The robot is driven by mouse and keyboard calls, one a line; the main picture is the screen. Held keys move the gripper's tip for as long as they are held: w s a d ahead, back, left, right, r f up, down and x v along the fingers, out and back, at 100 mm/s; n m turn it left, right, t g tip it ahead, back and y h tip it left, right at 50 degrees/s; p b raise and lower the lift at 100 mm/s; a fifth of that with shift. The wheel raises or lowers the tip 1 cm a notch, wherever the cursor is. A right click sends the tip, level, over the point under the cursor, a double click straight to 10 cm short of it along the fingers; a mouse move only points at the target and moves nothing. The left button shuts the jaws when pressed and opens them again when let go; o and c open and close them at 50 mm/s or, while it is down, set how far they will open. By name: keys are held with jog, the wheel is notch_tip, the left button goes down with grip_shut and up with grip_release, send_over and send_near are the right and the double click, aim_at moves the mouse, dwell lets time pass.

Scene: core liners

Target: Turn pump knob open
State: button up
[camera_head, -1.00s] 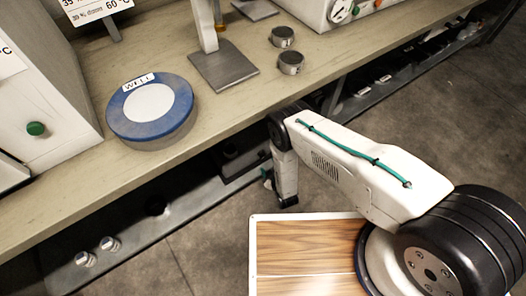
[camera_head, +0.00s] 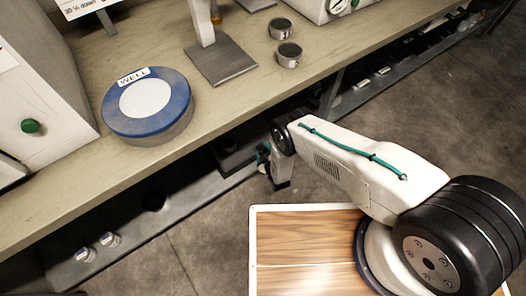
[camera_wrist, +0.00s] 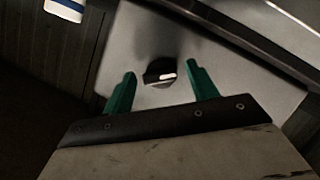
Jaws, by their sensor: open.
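The pump knob (camera_wrist: 155,75) is a small dark round knob with a white mark, set on a pale grey plate (camera_wrist: 125,40) in the wrist view. My gripper (camera_wrist: 161,70) has two green fingers spread apart, one to each side of the knob in the picture. A gap shows between each finger and the knob, and I cannot tell how far off it is in depth. In the head view the end of my arm (camera_head: 278,172) hangs below the bench edge, and the knob is not visible there.
The bench (camera_head: 90,160) overhangs the lower shelf (camera_head: 150,235). On it stand a blue-rimmed disc labelled WELL (camera_head: 150,100), a metal stand base (camera_head: 222,62) and two small round tins (camera_head: 288,54). Two small caps (camera_head: 85,255) sit on the shelf. Open floor (camera_head: 440,130) lies to the right.

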jog(key=c, duration=1)
jog(key=shift+d+r+m+g+y, duration=0.1)
jog(key=shift+m+g+y, duration=0.45)
jog(key=shift+m, duration=0.55)
jog(key=shift+w+m+g+y, duration=0.1)
jog(key=shift+m+g+y, duration=0.6)
jog(key=shift+m, duration=0.6)
jog(key=o, duration=1)
